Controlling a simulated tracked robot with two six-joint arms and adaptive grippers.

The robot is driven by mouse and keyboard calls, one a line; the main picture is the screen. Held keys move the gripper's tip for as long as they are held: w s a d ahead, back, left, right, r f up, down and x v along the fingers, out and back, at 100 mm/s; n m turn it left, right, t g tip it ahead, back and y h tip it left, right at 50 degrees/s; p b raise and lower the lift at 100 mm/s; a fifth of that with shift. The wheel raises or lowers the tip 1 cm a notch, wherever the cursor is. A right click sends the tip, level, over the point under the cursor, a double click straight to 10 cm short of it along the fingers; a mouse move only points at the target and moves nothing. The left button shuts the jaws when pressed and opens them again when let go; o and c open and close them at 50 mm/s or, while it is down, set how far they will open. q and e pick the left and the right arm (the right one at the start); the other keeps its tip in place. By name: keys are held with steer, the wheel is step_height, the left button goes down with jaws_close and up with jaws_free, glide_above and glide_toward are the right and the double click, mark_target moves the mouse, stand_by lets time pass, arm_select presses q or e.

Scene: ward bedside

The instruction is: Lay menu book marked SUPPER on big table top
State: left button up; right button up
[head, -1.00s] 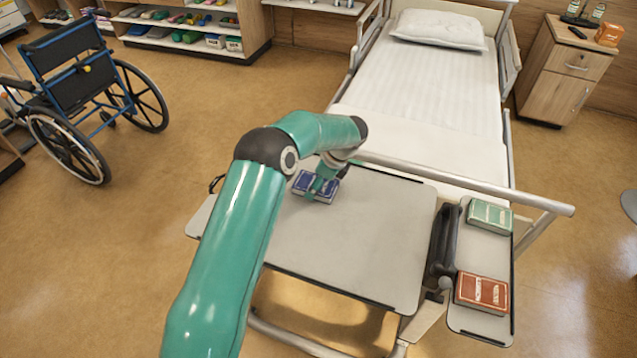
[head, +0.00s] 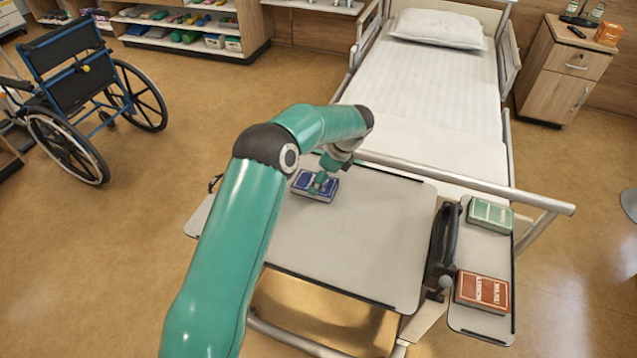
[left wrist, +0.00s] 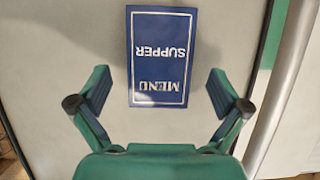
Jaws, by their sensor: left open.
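The blue menu book marked SUPPER (head: 315,186) lies flat on the big grey table top (head: 350,240), near its far left part. It also shows in the left wrist view (left wrist: 158,70), its lettering upside down. My left gripper (head: 322,183) is over the book in the head view. In the left wrist view the left gripper (left wrist: 158,90) is open, with its fingers apart on either side of the book's near end and clear of its edges. Nothing is held. My right gripper is not in view.
A small side top (head: 470,262) to the right carries a green book (head: 490,215) and a red book (head: 482,292). A dark clamp (head: 442,245) stands between the two tops. The bed's foot rail (head: 460,182) runs just behind the table. The table's near half is clear.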

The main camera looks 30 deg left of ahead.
arm_select(q)
steer(key=v, duration=0.9)
steer(key=shift+b, duration=0.3)
steer(key=shift+d, duration=0.15)
